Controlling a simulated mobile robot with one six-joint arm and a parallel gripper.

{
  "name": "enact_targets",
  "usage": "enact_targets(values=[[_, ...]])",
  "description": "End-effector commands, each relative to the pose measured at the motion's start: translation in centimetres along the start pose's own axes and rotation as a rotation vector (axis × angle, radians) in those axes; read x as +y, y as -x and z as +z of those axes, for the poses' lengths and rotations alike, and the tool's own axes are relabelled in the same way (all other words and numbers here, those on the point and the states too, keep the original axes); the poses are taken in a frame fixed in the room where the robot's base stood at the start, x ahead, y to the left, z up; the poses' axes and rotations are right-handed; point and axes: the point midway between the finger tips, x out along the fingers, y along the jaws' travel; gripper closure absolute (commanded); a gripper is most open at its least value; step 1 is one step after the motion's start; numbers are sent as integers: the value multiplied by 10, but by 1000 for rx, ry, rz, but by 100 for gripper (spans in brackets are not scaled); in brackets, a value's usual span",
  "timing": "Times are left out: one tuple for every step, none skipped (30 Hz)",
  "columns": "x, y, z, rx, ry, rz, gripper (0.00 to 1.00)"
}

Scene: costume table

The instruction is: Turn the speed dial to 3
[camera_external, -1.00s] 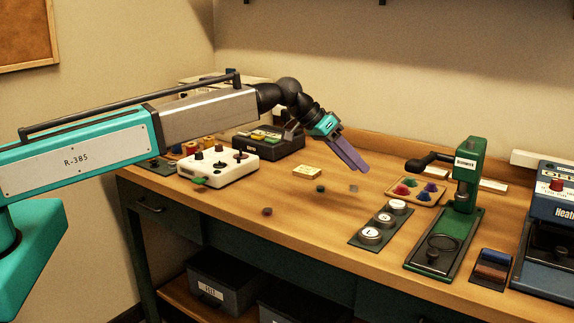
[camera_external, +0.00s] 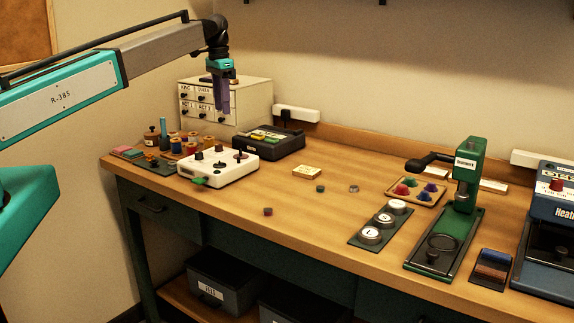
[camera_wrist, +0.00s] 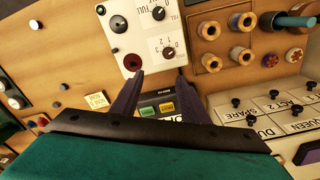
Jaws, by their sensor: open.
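The white control box (camera_external: 217,168) sits on the left part of the table; it also shows at the top of the wrist view (camera_wrist: 148,33). A second black dial (camera_wrist: 158,12) is marked 0 and FULL. A dark red knob (camera_wrist: 132,62) and a black knob (camera_wrist: 118,23) are beside them. My gripper (camera_external: 222,112) points down, open and empty, above the table behind the box. Its fingertips (camera_wrist: 158,74) touch nothing visible.
A labelled drawer cabinet (camera_external: 250,100) stands behind. Thread spools (camera_external: 177,145) are close on the left. The table's middle has small loose items.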

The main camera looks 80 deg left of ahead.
Motion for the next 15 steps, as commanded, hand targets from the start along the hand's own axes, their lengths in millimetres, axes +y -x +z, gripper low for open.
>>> enact_targets(values=[[-10, 5, 6, -16, 9, -3, 59], [-13, 6, 9, -23, 11, -3, 59], [-16, 7, 12, -29, 14, -4, 59], [-17, 8, 13, -32, 16, -5, 59], [-18, 8, 14, -34, 16, -5, 59], [-18, 8, 15, -35, 17, -5, 59], [-18, 7, 15, -35, 17, -5, 59], [-18, 7, 15, -35, 17, -5, 59], [-18, 7, 15, -35, 16, -5, 59], [-18, 7, 15, -34, 16, -5, 59], [-18, 7, 14, -34, 16, -5, 59], [-18, 7, 14, -34, 16, -5, 59], [-18, 7, 14, -34, 16, -5, 59], [-18, 7, 14, -34, 16, -5, 59], [-18, 6, 14, -34, 16, -5, 59]])
